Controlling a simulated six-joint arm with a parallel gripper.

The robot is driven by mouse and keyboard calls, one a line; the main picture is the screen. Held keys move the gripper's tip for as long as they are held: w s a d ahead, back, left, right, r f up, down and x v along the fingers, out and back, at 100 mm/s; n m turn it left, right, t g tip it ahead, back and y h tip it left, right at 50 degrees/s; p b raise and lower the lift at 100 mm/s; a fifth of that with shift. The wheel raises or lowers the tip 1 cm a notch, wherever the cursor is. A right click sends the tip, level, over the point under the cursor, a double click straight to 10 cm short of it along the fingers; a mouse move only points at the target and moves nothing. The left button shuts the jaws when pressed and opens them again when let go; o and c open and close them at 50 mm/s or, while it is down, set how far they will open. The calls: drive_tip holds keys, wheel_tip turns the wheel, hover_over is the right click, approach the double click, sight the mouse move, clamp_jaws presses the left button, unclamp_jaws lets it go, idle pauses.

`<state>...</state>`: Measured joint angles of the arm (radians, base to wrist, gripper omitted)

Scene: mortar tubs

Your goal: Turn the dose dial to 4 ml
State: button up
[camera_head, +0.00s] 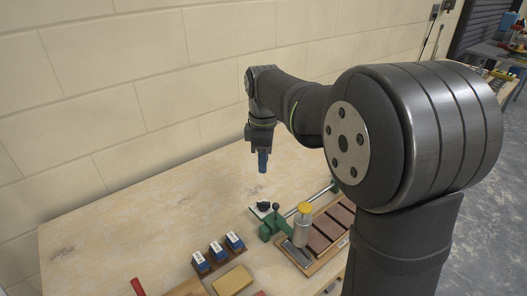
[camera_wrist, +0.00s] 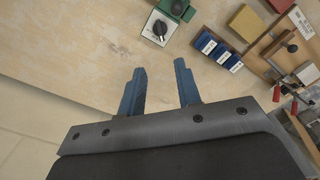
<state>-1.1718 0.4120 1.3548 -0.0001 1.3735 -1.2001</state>
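The dose dial (camera_head: 264,206) is a black knob on a pale plate, left of the green dosing device on the wooden table. In the wrist view the dial (camera_wrist: 160,28) shows near the top centre, its pointer too small to read, and I cannot make out scale marks. My gripper (camera_head: 262,170) hangs above the table behind the dial, pointing down. In the wrist view my gripper (camera_wrist: 160,72) has its two blue fingers apart with nothing between them. The fingers are clear of the dial.
The green device carries a metal canister with a yellow cap (camera_head: 305,208) beside a rail and a tray of reddish bricks (camera_head: 325,228). Several blue labelled blocks (camera_head: 217,250) stand in front, near a yellow block (camera_head: 232,280). The table's left and back are clear; a wall (camera_head: 150,90) stands behind.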

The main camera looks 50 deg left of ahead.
sight(264, 205)
wheel_tip(264, 205, up, 2)
drive_tip(key=shift+r, duration=0.1)
idle(0.7)
wheel_tip(264, 205, down, 18)
drive_tip(key=shift+r, duration=0.25)
idle(0.3)
drive_tip(key=shift+r, duration=0.1)
